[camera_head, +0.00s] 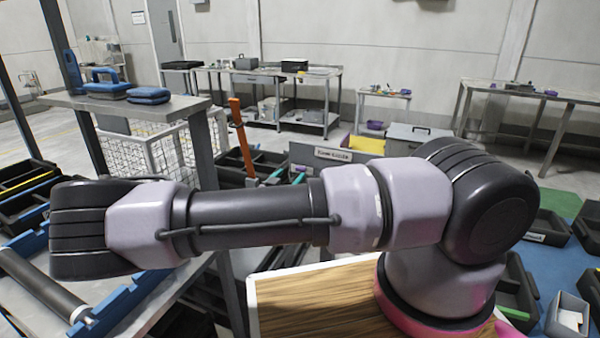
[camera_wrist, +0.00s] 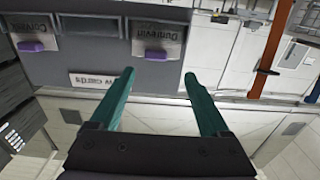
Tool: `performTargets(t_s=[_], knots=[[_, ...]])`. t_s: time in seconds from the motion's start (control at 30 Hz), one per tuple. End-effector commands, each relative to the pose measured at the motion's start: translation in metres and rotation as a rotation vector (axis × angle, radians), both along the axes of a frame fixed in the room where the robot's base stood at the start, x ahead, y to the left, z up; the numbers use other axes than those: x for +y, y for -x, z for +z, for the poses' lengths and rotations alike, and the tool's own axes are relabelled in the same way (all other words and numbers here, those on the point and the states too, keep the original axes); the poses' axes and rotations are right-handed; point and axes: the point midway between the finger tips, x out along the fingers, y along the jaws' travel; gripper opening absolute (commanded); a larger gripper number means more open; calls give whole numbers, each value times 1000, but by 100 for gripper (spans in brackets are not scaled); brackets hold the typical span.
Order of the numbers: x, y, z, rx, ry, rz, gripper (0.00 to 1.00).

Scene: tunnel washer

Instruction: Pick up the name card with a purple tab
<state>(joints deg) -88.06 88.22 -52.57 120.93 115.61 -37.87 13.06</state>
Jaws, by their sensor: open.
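Two name cards stand in a grey rack (camera_wrist: 85,45) in the wrist view. One card with a purple tab (camera_wrist: 155,54) is at upper centre, and another card with a purple tab (camera_wrist: 30,46) is at the upper left corner. Their printed names are upside down and hard to read. My gripper (camera_wrist: 159,73) is open and empty, its teal fingers apart, with the centre card just beyond the fingertips and no clear contact. In the head view only the teal fingertips of my gripper (camera_head: 287,177) show behind my arm; the cards cannot be made out there.
An orange post (camera_head: 240,140) stands left of the rack, and it also shows in the wrist view (camera_wrist: 272,45). A white wire basket (camera_head: 150,150) and a table with blue items (camera_head: 125,95) are at left. A wooden board (camera_head: 310,295) lies in front.

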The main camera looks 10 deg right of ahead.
Motion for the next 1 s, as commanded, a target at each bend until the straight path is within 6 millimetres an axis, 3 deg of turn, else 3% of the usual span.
performTargets(t_s=[0.4, 0.67, 0.7, 0.9, 1.0], knots=[[-33, -37, -9, 1, -1, 1, 80], [-36, -39, -9, 2, -2, 1, 80], [-36, -39, -9, 2, -2, 1, 76], [-35, -39, -9, 2, -2, 1, 0], [-35, -39, -9, 2, -2, 1, 0]])
